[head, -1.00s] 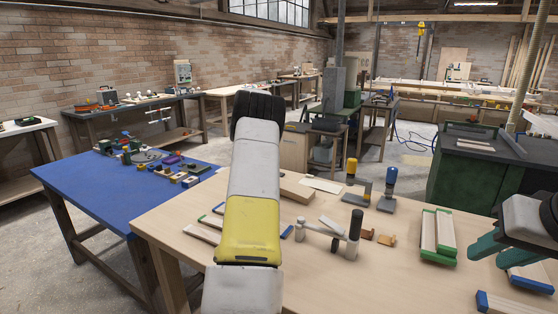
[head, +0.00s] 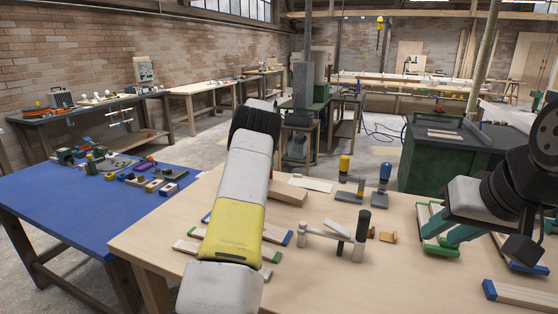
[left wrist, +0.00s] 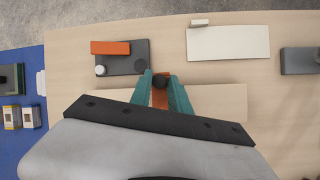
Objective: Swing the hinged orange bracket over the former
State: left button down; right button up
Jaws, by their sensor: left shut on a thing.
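In the left wrist view, an orange bracket (left wrist: 159,98) with a black round knob lies between the teal fingers of my left gripper (left wrist: 161,82), which is shut on it. A second orange piece (left wrist: 110,47) lies on a dark grey plate (left wrist: 134,66) with a white peg, just beyond and left of the fingers. I cannot tell which piece is the former. In the head view, my left gripper and this plate are hidden behind my left arm. My right gripper (head: 482,240) is open, its teal fingers apart, over the green-ended strips (head: 428,226).
A pale wooden board (left wrist: 220,97) lies under the left fingers, with a white sheet (left wrist: 228,43) beyond. On the bench (head: 330,285) stand a grey-and-black post fixture (head: 338,238) and yellow and blue handled clamps (head: 383,184). A blue table (head: 60,205) adjoins at left.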

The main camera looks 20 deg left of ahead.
pick_arm(q)
jog(key=shift+w+r, duration=0.15)
jog(key=shift+w, duration=0.35)
jog(key=c, duration=1.6)
grip_release()
jog(key=o, duration=0.3)
jog(key=shift+w+f, duration=0.25)
jog(key=shift+s, duration=0.1)
jog(key=shift+s+r, duration=0.1)
jog(key=v, duration=0.6)
jog(key=shift+r, duration=0.15)
jog(key=shift+s+r, duration=0.4)
jog(key=shift+r, duration=0.15)
